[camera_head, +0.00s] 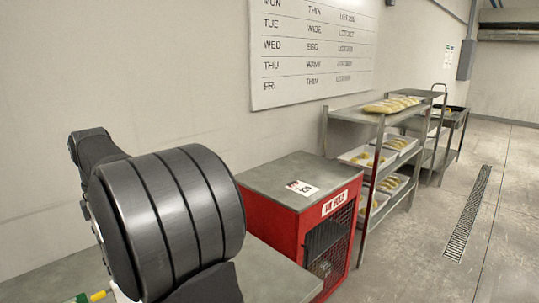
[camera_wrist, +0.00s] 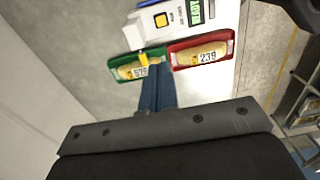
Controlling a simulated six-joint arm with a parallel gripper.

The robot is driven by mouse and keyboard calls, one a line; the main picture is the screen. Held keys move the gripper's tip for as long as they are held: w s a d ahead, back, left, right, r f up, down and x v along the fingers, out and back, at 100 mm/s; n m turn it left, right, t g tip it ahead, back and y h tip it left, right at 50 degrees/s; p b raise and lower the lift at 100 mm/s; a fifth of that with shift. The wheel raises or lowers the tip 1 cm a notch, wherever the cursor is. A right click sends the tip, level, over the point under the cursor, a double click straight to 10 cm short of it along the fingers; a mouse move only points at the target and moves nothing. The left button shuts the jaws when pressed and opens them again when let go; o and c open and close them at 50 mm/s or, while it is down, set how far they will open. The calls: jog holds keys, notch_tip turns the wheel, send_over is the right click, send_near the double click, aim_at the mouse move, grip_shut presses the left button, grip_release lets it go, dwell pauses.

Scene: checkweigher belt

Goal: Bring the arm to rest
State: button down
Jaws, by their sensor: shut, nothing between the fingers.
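My gripper (camera_wrist: 158,90) shows in the wrist view as narrow blue-grey fingers held together, with nothing between them. They reach out past the dark wrist plate. Beyond the fingertips are a green tray (camera_wrist: 115,62) and, to its right, a red tray (camera_wrist: 231,36). Each holds a yellowish pack with a number label; the red tray's label reads 239. Whether the fingertips touch the green tray cannot be told. In the head view my dark arm fills the lower left, and the gripper is not seen there.
A white device (camera_wrist: 180,16) with a display and yellow button stands beyond the trays. In the head view, a red cabinet (camera_head: 278,222) with a grey top and a card stands right of my arm. A metal shelf (camera_head: 366,190) with filled trays stands behind it. The floor at right is clear.

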notch_tip(320, 180, down, 9)
notch_tip(320, 180, up, 10)
dwell(0.4)
dwell(1.1)
